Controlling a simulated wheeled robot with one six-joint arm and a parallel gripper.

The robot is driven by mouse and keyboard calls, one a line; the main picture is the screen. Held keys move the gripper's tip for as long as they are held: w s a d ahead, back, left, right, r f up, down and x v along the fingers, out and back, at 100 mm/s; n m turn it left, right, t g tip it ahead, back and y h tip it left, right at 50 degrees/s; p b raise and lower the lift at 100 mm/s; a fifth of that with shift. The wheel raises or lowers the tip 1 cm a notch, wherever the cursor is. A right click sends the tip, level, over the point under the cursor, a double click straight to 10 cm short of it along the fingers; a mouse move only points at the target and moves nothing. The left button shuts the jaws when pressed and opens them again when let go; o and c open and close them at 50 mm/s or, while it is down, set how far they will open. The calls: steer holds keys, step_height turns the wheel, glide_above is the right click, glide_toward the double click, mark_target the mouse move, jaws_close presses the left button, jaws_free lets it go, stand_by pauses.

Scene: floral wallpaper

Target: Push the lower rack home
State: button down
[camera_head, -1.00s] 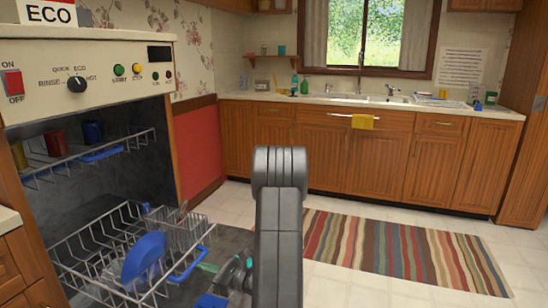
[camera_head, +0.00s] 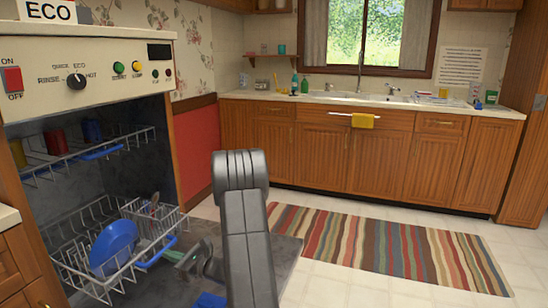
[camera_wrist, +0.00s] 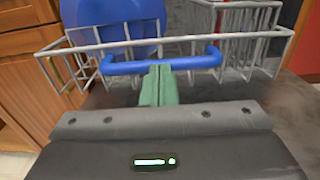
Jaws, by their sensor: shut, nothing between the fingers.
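The lower rack (camera_head: 90,235) is a white wire basket partly out of the open dishwasher (camera_head: 100,100), above the lowered door (camera_head: 275,262). It holds a blue plate (camera_head: 113,242) and a wire cutlery basket (camera_head: 160,212). Its blue handle (camera_wrist: 160,62) spans the front rim in the wrist view. My gripper (camera_wrist: 158,84) has green fingers, shut and empty, with the tips at the middle of the handle. They look to be touching it. In the head view my gripper (camera_head: 180,257) is partly hidden by my arm.
The upper rack (camera_head: 85,155) holds several cups and sits inside the dishwasher. Wooden cabinets (camera_head: 20,262) stand close at the left. A striped rug (camera_head: 385,250) and open floor lie to the right.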

steer(key=b+x, duration=0.2)
steer(key=x, duration=2.5)
steer(key=shift+a+f, duration=0.15)
steer(key=shift+a, duration=0.05)
steer(key=shift+b+v, duration=1.4)
steer(key=shift+v, duration=2.6)
steer(key=p+x, duration=0.3)
steer(key=x, duration=0.4)
steer(key=shift+w+a, duration=0.1)
steer(key=shift+a, duration=0.2)
steer(key=shift+v, duration=0.95)
